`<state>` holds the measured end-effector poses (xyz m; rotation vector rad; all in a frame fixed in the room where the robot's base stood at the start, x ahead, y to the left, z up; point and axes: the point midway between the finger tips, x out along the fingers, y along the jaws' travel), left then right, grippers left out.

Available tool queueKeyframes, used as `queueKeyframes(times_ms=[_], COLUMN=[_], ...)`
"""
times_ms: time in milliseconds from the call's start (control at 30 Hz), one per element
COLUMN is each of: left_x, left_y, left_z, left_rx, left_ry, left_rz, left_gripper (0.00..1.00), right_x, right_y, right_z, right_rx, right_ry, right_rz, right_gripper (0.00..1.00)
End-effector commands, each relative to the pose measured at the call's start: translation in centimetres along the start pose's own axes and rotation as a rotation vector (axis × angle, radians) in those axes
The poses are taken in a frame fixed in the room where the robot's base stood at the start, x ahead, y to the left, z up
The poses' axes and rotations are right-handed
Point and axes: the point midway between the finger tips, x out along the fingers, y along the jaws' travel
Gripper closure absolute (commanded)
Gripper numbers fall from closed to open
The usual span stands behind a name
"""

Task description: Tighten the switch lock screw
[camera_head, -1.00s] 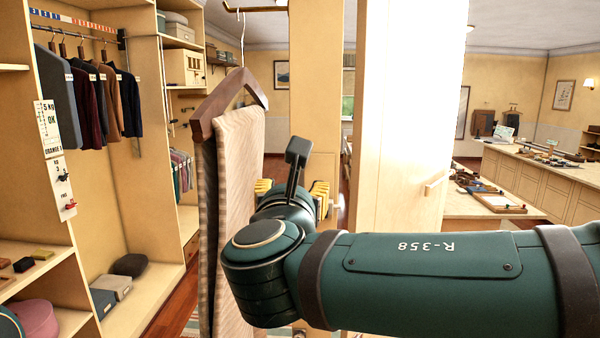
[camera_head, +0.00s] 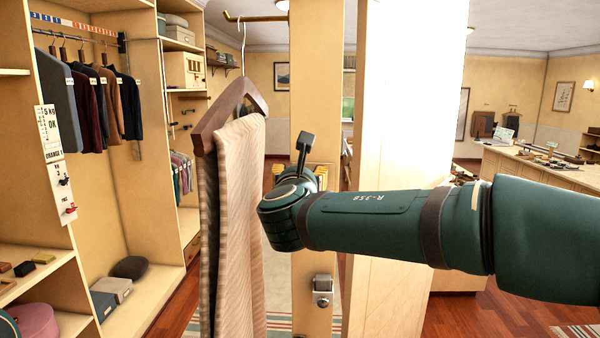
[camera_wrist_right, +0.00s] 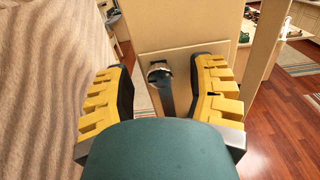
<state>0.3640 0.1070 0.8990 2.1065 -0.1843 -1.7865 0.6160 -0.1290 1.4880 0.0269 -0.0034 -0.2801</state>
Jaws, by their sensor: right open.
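My right gripper (camera_head: 302,172) reaches in from the right in front of the pale wooden post (camera_head: 312,235); its yellow fingers are partly hidden by my wrist. In the right wrist view the gripper (camera_wrist_right: 165,85) is open and empty. A round metal fitting with a dark strip below it (camera_wrist_right: 160,76) shows on the wooden face between and beyond the fingers, apart from them. In the head view a silver and black fitting (camera_head: 322,290) sits low on the post, below my wrist. I cannot tell whether these are the same fitting, and no screw is clearly visible. My left gripper is out of view.
Striped trousers (camera_head: 235,220) on a wooden hanger (camera_head: 228,112) hang close left of my gripper. A pale panel (camera_head: 395,120) stands just right of the post. A board with a red knob (camera_head: 70,210) is on the left wardrobe. A counter (camera_head: 540,165) stands at the far right.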

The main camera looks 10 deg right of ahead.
Motion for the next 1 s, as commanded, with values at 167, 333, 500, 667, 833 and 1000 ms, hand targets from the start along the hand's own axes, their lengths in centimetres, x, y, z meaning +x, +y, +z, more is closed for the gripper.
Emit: queueKeyframes(times_ms=[167,333,500,667,833,1000], left_x=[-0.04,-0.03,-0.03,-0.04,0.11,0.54], left_y=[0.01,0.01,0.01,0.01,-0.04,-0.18], left_z=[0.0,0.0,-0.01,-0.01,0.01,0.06], left_rx=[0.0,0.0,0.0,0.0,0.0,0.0], left_ry=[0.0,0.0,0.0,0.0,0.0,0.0], left_rz=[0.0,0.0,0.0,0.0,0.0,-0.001], left_gripper=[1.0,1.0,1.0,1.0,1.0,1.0], right_x=[0.27,0.24,0.23,0.22,0.22,0.21], right_y=[0.01,0.01,0.01,0.0,0.0,-0.02], right_z=[-0.04,-0.04,-0.03,0.01,0.03,0.07], right_rx=[0.0,0.0,0.0,0.0,0.007,0.03], right_ry=[0.0,0.0,0.0,-0.001,-0.002,-0.004], right_rz=[0.0,0.0,0.0,0.0,0.0,0.0], right_gripper=[0.44,0.49,1.0,1.0,1.0,1.0])
